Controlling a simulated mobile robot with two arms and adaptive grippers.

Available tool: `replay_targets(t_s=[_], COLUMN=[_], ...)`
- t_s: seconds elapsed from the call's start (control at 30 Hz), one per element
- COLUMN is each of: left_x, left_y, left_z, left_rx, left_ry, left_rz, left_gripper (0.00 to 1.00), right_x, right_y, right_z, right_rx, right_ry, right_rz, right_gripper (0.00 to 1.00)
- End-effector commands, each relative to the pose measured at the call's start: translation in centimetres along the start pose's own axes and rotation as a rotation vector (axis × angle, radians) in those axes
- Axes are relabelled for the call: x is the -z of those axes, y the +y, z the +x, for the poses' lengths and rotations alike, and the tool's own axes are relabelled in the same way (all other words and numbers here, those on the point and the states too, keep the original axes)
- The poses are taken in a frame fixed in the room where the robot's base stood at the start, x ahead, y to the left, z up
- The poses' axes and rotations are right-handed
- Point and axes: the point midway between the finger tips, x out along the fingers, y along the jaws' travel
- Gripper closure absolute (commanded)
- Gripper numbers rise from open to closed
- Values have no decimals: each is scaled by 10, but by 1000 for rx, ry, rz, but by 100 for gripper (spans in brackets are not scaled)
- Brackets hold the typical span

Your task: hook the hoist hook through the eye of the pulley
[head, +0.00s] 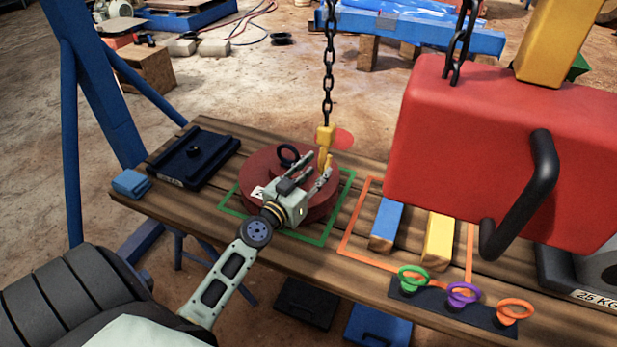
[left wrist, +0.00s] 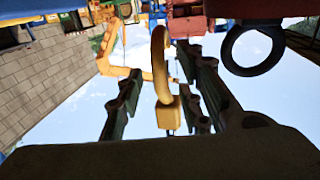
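The pulley (head: 262,178) is a dark red round body with a white label, lying on the wooden table. Its black eye (head: 289,155) stands up on top; the eye also shows in the left wrist view (left wrist: 228,49), to the right of the hook. The yellow hoist hook (head: 325,158) hangs from a black chain just right of the eye, apart from it. My left gripper (head: 319,165) is at the hook. In the left wrist view the hook (left wrist: 161,65) is between the two spread fingers, with gaps visible beside it. My right gripper is out of view.
A large red housing (head: 485,150) with a black handle hangs over the table's right side. Blue (head: 387,224) and yellow blocks (head: 439,240) lie within an orange outline. Coloured rings (head: 463,294) stand at the front edge. A dark plate (head: 193,158) lies left of the pulley.

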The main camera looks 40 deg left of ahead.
Motion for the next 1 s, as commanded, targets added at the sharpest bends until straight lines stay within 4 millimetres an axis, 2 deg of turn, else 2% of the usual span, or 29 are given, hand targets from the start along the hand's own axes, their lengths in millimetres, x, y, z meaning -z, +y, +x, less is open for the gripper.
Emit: replay_targets(t_s=[0.1, 0.23, 0.57, 0.97, 1.0], left_x=[1, 1, 0, 0, 0], left_y=[0, 0, 1, 1, 1], left_z=[16, 26, 30, 30, 30], left_rx=[0, 0, -1, -1, -1], left_ry=[1, 1, -1, -1, -1], left_rz=[0, 0, 0, 1, 1], left_gripper=[66, 66, 66, 100, 100], right_x=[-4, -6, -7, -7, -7], right_y=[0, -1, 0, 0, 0], right_z=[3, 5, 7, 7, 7], right_rx=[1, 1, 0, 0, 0], right_ry=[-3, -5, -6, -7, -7], right_rz=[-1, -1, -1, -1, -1], right_gripper=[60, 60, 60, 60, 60])
